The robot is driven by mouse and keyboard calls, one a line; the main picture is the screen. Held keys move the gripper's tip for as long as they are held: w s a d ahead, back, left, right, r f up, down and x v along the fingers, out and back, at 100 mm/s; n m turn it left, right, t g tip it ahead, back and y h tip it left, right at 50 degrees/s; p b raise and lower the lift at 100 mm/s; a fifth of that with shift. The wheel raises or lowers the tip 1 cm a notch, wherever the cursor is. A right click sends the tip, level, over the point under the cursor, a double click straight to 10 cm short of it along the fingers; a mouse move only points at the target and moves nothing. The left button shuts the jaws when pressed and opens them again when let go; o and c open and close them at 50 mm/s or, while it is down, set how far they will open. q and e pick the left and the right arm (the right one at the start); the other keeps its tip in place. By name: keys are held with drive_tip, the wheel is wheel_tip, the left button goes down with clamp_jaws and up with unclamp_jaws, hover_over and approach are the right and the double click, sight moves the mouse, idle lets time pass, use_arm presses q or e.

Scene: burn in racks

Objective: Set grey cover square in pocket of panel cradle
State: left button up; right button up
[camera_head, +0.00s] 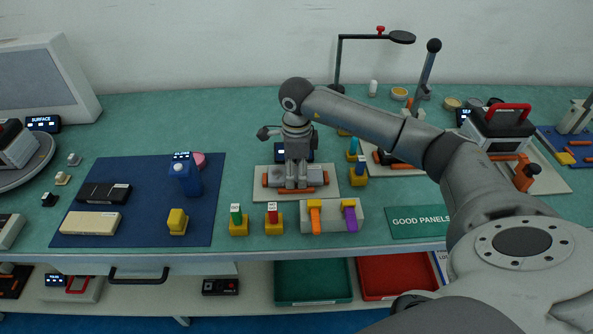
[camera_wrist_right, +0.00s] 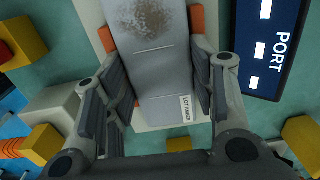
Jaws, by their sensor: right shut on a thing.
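The grey cover (camera_wrist_right: 155,75), with a brown speckled patch and a white lot label, lies between the fingers of my right gripper (camera_wrist_right: 160,95) in the right wrist view. The fingers close on its two long sides. In the head view my right gripper (camera_head: 296,186) points down over the panel cradle (camera_head: 262,195), a pale plate with orange pads. Orange pads (camera_wrist_right: 196,18) also show beside and beyond the cover in the wrist view. The fingers hide much of the pocket, and I cannot tell whether the cover sits flat in it. My left gripper is out of view.
A dark display (camera_head: 307,156) stands right behind the cradle. Yellow blocks with green (camera_head: 237,215) and red (camera_head: 272,214) tops and a grey block (camera_head: 332,225) with orange and purple clips stand in front. A blue mat (camera_head: 140,205) lies left, a green "GOOD PANELS" mat (camera_head: 415,232) right.

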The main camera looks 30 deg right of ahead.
drive_tip(key=shift+s+a+f, duration=0.15)
drive_tip(key=shift+s+f, duration=0.05)
drive_tip(key=shift+f, duration=0.2)
drive_tip(key=shift+s+a+f, duration=0.1)
drive_tip(key=shift+s+f, duration=0.05)
drive_tip(key=shift+f, duration=0.25)
drive_tip(key=o, duration=1)
drive_tip(key=shift+o, duration=0.9)
drive_tip(key=shift+w+f, duration=0.1)
drive_tip(key=shift+w+d, duration=0.1)
drive_tip(key=shift+w, duration=0.05)
drive_tip(key=shift+r, duration=0.3)
wheel_tip(320, 180, up, 12)
drive_tip(key=shift+f, duration=0.15)
